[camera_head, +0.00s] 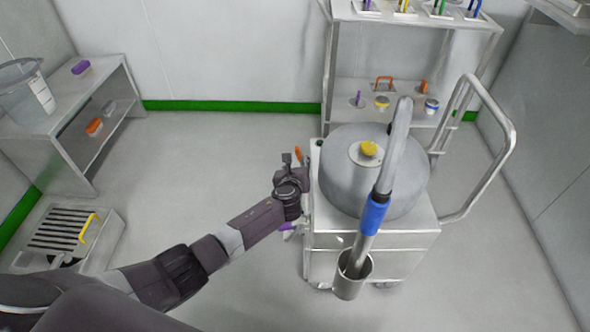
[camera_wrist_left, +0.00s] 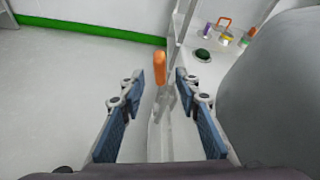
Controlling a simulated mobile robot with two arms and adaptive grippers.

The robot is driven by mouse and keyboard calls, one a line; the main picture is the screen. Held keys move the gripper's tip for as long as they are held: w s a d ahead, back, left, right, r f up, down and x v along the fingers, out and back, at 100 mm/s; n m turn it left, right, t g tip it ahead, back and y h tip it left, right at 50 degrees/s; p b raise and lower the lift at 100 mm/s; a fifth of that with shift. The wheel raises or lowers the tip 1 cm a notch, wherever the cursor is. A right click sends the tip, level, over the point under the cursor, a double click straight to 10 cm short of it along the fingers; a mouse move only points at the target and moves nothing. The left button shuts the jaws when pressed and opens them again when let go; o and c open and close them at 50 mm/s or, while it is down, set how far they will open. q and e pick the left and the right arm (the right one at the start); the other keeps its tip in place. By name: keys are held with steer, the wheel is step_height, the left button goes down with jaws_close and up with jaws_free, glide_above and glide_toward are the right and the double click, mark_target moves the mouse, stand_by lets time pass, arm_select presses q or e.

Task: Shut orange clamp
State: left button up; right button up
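The orange clamp (camera_head: 298,153) shows as a small upright orange handle at the left side of the steel cart with the big round drum. It also shows in the left wrist view (camera_wrist_left: 160,70), just beyond the fingertips and near the middle of the gap between them. My left gripper (camera_head: 293,160) is at the cart's left side, right by the clamp. In the left wrist view its two blue-padded fingers (camera_wrist_left: 160,88) are wide apart, with nothing held. I cannot tell whether a finger touches the clamp. My right gripper is in neither view.
The drum (camera_head: 345,190) with a yellow knob stands on the cart (camera_head: 325,240), and a blue-banded pipe (camera_head: 374,216) rises in front. A purple handle (camera_head: 288,227) is lower on the cart's left side. A shelf rack (camera_head: 350,90) stands behind.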

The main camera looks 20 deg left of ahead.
arm_select(q)
steer(key=v, duration=0.7)
steer(key=shift+f, duration=0.1)
stand_by(0.4)
